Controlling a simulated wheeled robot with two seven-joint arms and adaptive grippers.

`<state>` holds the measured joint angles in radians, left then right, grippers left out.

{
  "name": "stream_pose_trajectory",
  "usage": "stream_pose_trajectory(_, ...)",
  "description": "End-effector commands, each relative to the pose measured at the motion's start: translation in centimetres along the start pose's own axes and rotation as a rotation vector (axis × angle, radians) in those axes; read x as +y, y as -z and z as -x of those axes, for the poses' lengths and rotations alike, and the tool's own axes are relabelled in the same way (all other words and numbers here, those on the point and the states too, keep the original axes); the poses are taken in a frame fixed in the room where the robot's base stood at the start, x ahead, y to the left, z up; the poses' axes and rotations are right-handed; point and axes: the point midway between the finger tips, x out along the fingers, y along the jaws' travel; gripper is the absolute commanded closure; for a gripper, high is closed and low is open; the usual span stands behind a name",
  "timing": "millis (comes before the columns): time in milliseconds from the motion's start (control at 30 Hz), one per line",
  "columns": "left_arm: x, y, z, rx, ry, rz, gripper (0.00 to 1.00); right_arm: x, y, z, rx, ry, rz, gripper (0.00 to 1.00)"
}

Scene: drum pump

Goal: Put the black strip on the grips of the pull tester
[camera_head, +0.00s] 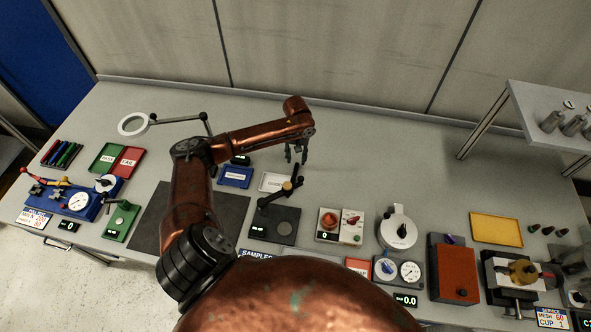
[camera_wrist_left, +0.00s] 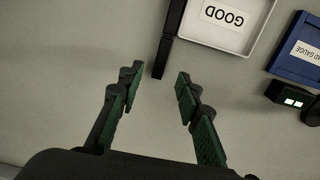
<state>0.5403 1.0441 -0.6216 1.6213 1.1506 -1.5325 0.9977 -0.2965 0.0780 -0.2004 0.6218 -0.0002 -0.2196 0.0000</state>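The blue device (camera_head: 75,199) at the far left, with black knobs, a dial and a red-yellow lever, looks like the pull tester. My left gripper (camera_head: 296,156) hangs behind the GOOD tray, far right of that device. In the left wrist view the left gripper (camera_wrist_left: 158,90) is open, with nothing between its fingers. A thin dark bar (camera_wrist_left: 163,58) lies just beyond the fingertips, beside the GOOD tray; it may be the black strip, but I cannot be sure. I cannot pick out the strip surely in the head view. My right gripper is out of view.
The white GOOD tray (camera_head: 271,182) and a blue tray (camera_head: 236,178) are near the gripper. A black jointed arm (camera_head: 270,199) stands in front. A magnifier ring (camera_head: 133,124) and red and green trays lie left. Instruments crowd the right. The rear bench is clear.

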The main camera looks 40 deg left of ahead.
Motion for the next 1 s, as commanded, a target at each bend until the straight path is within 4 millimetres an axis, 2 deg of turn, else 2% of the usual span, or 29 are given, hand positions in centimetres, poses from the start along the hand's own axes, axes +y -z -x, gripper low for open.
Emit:
stream_pose_trajectory(300, 0.1, -0.4, -4.3, 0.0, 0.001, 0.002, 0.68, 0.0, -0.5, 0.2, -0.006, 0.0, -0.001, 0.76)
stream_pose_trajectory(633, 0.1, -0.3, -4.9, 0.003, 0.0, 0.002, 0.69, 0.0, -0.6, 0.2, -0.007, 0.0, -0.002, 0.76)
stream_pose_trajectory(1000, 0.1, -0.3, -4.8, 0.003, 0.0, 0.002, 0.94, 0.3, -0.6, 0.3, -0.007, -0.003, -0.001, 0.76)
